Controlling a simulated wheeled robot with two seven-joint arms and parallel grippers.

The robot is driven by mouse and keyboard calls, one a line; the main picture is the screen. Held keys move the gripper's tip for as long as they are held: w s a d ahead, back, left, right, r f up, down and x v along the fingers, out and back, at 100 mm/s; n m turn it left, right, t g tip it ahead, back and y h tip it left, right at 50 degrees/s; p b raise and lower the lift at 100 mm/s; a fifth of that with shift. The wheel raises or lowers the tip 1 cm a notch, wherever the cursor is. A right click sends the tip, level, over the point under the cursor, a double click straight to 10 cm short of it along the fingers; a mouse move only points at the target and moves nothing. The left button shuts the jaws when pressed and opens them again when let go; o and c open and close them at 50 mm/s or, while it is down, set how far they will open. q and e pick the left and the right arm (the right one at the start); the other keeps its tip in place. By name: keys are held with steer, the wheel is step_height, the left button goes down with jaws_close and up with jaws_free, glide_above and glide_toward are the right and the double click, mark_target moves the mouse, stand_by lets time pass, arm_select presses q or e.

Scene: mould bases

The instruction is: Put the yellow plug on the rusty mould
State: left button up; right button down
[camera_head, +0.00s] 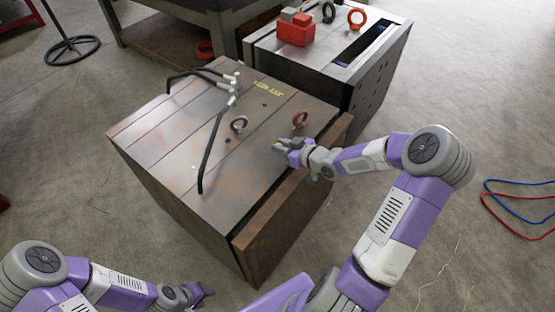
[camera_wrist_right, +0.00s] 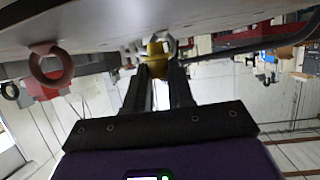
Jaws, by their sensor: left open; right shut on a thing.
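The rusty mould (camera_head: 165,135) is a large brown-grey block in the middle of the head view, with grooves across its worn top. My right gripper (camera_head: 280,147) is over the mould's top, near its right edge, and is shut on the yellow plug (camera_wrist_right: 155,52). The plug shows between the fingertips in the right wrist view, close to the mould's surface; I cannot tell whether it touches. In the head view the plug is only a tiny yellowish spot. My left gripper (camera_head: 201,293) is low at the bottom of the head view, open and off the mould.
A reddish lifting eye (camera_head: 300,119) stands just beyond my right gripper, and a dark one (camera_head: 238,124) stands to its left. Black hoses (camera_head: 212,140) with metal fittings cross the top. A second mould (camera_head: 390,45) behind carries a red block (camera_head: 295,32). Cables (camera_head: 520,205) lie at right.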

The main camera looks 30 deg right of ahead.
mark_target(282, 160)
steer(key=shift+f+b, duration=0.95)
steer(key=shift+f, duration=1.25)
steer(key=shift+f, duration=0.2)
steer(key=c, duration=1)
jaws_free()
steer(key=shift+r, duration=0.1)
